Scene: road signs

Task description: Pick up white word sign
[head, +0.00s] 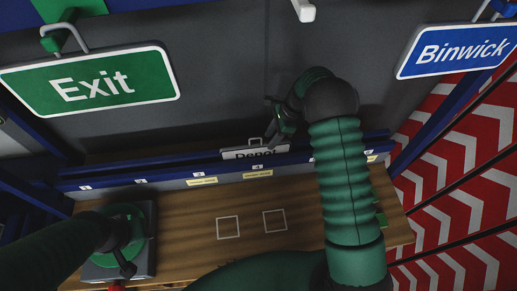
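The white word sign (240,153) stands in the slot behind the blue rail at the back of the wooden table. Its dark lettering seems to read "Depot", and its lower part is hidden by the rail. A small handle shows on its top edge. My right gripper (272,125) is just above the right part of the sign, close to its top edge. Whether its fingers touch the sign or are closed is unclear. My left gripper (126,264) is low at the left, over a grey block, away from the sign.
A green "Exit" sign (90,82) hangs at upper left and a blue "Binwick" sign (458,49) at upper right. Red and white chevron panels (465,160) stand at the right. The wooden table (185,225) has two white outlined squares and open room in its middle.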

